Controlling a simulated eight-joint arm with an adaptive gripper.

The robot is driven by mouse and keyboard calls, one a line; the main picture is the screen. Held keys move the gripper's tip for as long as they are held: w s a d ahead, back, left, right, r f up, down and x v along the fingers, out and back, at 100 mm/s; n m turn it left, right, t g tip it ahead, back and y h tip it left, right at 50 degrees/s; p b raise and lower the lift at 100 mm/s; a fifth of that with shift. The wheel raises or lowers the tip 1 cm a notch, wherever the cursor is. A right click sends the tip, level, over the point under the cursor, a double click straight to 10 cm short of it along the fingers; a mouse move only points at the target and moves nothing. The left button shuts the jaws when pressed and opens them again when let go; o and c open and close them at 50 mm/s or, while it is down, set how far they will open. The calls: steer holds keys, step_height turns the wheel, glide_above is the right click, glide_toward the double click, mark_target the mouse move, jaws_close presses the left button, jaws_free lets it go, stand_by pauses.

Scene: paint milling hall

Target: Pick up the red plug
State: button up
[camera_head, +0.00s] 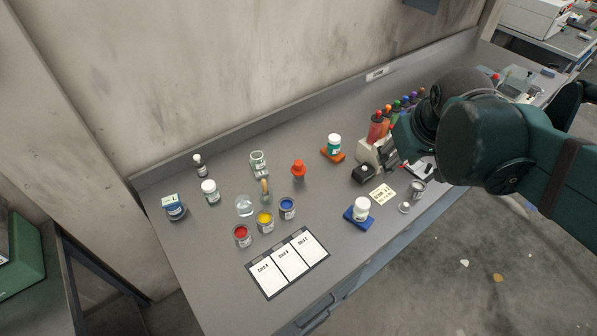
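The red plug (299,170) stands upright on the grey bench, near its middle, with a wider top and a narrower lower part. Nothing touches it. My arm reaches in from the right. My gripper (398,157) is over the right part of the bench, well to the right of the red plug, near the rack of coloured bottles.
Paint cans (265,222) and a card board (288,263) lie in front. Coloured bottles (375,130) stand near my gripper. The wall is behind.

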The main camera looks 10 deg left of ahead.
steer(key=w+a+f+n+g, duration=0.1)
steer(key=w+a+n, duration=0.2)
steer(key=w+a, duration=0.4)
steer(key=n+g+h+p, duration=0.2)
steer(key=n+g+p, duration=0.15)
steer(key=n, duration=0.45)
glide_above(298, 162)
steer(key=shift+g, duration=0.35)
steer(key=f, duration=1.3)
steer(key=f+b, duration=0.1)
steer(key=f, duration=0.6)
steer(key=shift+w+a+f, duration=0.1)
steer(key=shift+a+f, duration=0.25)
steer(key=shift+a+f+n, duration=0.2)
steer(key=shift+f+n, duration=0.05)
steer(key=shift+n, duration=0.05)
steer(key=shift+d+f, duration=0.2)
steer(key=shift+f, duration=1.1)
steer(key=shift+f, duration=0.15)
steer(key=shift+d+f+p, duration=0.2)
steer(key=shift+d+f, duration=0.05)
steer(key=shift+f, duration=0.95)
steer(key=shift+d+f+p, duration=0.2)
steer(key=shift+f, duration=1)
